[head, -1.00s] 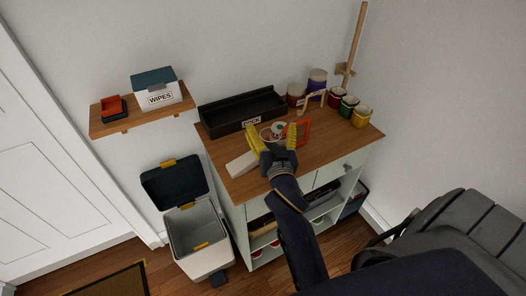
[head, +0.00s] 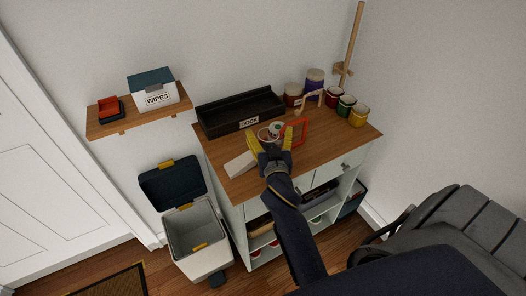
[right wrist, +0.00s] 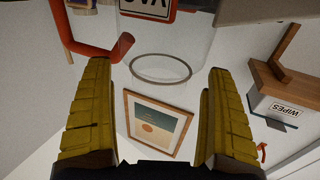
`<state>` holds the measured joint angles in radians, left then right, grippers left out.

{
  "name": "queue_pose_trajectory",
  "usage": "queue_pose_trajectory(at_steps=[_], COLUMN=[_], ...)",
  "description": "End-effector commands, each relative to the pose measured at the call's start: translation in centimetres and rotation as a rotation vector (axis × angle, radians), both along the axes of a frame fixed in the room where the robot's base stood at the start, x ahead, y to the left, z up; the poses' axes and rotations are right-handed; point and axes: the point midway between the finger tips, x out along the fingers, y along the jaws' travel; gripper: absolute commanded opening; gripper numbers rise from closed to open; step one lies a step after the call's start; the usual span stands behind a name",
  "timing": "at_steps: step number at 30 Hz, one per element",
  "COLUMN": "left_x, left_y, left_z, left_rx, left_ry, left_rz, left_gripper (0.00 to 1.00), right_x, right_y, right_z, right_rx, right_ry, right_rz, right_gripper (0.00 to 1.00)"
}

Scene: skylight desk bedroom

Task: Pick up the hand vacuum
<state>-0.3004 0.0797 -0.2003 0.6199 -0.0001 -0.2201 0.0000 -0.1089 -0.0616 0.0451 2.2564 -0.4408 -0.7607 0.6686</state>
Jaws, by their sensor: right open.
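The hand vacuum lies on the wooden cabinet top, with a pale wedge-shaped nozzle (head: 238,165) at left and an orange-red loop handle (head: 301,131) at right. Its middle is partly hidden by my right gripper (head: 270,139). That gripper is open over it, with its yellow fingers apart. Nothing is visibly clamped between the fingers. My left gripper is not in view.
A black tray marked DOCK (head: 240,111) stands behind the vacuum. Several paint cans (head: 346,106) stand at the back right. A shelf (head: 140,120) with a wipes box (head: 153,91) is at left, above an open bin (head: 192,230). A dark chair (head: 440,235) is at right.

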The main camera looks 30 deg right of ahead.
Motion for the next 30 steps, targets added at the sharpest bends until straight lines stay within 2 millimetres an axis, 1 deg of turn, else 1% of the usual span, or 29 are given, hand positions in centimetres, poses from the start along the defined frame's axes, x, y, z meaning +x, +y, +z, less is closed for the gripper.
queue_pose_trajectory(at_steps=[4, 12, 30], left_x=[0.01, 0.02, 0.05], left_y=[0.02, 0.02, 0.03], left_z=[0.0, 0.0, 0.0], left_rx=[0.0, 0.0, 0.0], left_ry=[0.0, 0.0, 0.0], left_rz=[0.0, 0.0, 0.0], left_gripper=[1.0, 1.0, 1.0], right_x=[0.76, 0.83, 0.81], right_y=[-0.34, -0.38, -0.37], right_z=[0.03, 0.01, -0.04], right_rx=[0.0, 0.001, 0.0], right_ry=[0.0, 0.0, 0.001], right_rz=[0.0, 0.0, 0.0], right_gripper=[0.89, 0.89, 0.2])
